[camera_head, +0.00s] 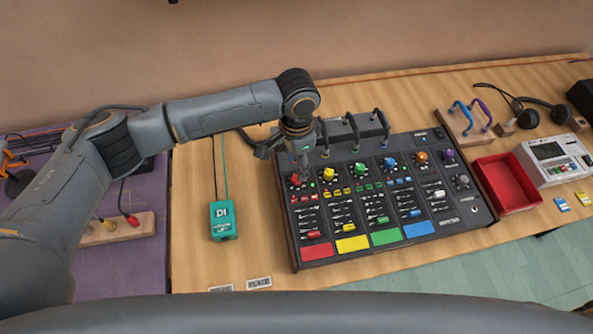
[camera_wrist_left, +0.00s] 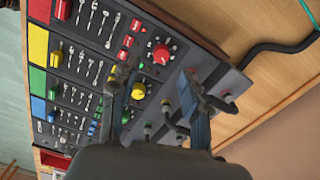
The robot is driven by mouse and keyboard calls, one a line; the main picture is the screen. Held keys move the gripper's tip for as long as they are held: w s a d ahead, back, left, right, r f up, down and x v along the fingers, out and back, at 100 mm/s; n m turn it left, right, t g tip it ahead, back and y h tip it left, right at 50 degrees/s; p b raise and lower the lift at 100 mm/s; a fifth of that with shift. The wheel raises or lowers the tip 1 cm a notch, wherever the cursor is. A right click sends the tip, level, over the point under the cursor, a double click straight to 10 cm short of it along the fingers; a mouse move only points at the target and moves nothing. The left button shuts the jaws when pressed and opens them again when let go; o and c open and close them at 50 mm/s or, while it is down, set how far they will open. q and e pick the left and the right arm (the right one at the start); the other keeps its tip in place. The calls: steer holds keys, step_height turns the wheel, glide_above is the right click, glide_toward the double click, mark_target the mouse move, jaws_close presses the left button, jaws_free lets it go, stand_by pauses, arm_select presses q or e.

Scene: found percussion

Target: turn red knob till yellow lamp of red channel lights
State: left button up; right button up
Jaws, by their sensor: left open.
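The mixer (camera_head: 340,262) lies on the table with colour-marked channels. Its red knob (camera_head: 295,181) is at the top of the leftmost, red channel, just below my left gripper (camera_head: 303,168). In the left wrist view the red knob (camera_wrist_left: 161,53) shows uncovered, just past my open fingertips (camera_wrist_left: 155,78). The fingers look apart from it, with nothing between them. A small green light (camera_wrist_left: 142,58) glows beside the knob. I cannot make out a lit yellow lamp in the red channel. The yellow knob (camera_wrist_left: 139,91) shows close to one finger. My right gripper is out of view.
Several dark plugs and cables (camera_head: 350,127) stand along the mixer's back edge, close to my left gripper. A teal DI box (camera_head: 223,221) lies left of the mixer. A red tray (camera_head: 507,183) and a white device (camera_head: 553,161) are at right.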

mark_target(296, 180)
arm_select(q)
steer(key=f, duration=0.4)
steer(key=shift+w+f+p, duration=0.2)
steer(key=shift+f+p, duration=0.1)
steer(key=shift+f, duration=0.4)
steer(key=shift+s+f, duration=0.1)
steer(key=shift+f, duration=0.25)
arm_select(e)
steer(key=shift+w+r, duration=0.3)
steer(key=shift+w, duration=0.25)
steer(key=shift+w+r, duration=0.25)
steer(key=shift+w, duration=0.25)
arm_select(q)
steer(key=shift+c, duration=0.4)
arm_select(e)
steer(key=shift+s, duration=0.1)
arm_select(q)
jaws_close()
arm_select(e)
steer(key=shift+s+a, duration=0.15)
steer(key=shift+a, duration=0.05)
